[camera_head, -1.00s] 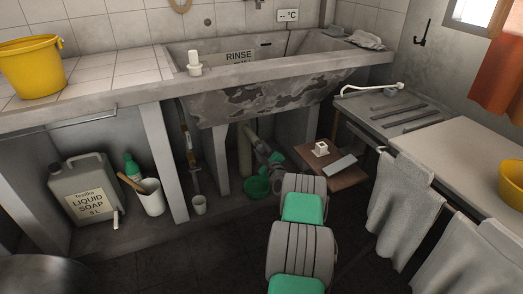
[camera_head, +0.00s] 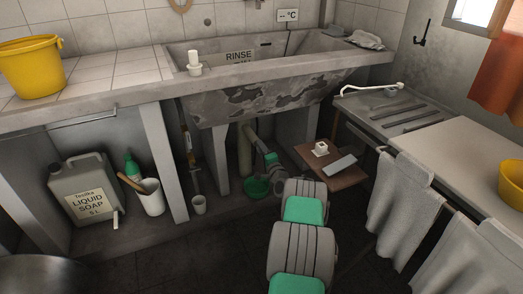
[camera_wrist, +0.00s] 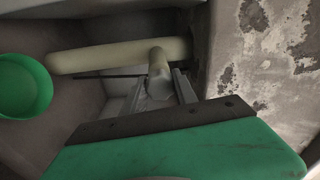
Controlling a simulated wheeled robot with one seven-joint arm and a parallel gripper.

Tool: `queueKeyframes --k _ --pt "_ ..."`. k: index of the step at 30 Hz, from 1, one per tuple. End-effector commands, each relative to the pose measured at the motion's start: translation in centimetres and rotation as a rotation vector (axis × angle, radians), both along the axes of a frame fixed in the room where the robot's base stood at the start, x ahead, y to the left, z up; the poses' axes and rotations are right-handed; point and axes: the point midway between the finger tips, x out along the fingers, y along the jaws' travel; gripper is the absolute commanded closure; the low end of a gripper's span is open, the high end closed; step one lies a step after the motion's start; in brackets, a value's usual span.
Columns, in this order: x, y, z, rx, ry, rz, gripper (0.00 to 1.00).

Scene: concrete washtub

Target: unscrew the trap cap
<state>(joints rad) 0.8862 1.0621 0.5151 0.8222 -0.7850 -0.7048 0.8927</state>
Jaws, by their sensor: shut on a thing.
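The trap is a cream pipe that lies across the upper wrist view (camera_wrist: 110,57). In the head view its pipe (camera_head: 245,148) hangs under the washtub. A short stub comes off it towards me and ends in a pale trap cap (camera_wrist: 158,88). My gripper (camera_wrist: 165,92) is shut on the cap, one finger on each side of it. The threads and the cap's end are hidden by the fingers and the green palm. In the head view my gripper (camera_head: 262,147) is small beside the pipe, and the cap cannot be made out.
A green bowl (camera_head: 256,187) is on the floor below the trap; it also shows in the wrist view (camera_wrist: 24,86). The washtub's rough concrete wall (camera_wrist: 262,60) is close on the right. A brown stool (camera_head: 345,180) with small things stands right of my arm.

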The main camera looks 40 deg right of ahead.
Motion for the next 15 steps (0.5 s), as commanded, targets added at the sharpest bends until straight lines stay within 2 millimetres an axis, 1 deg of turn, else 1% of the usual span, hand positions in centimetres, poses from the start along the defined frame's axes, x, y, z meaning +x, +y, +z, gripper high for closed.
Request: queueKeyframes --k 15 --pt "0.02 0.00 0.09 -0.467 0.136 0.001 1.00"
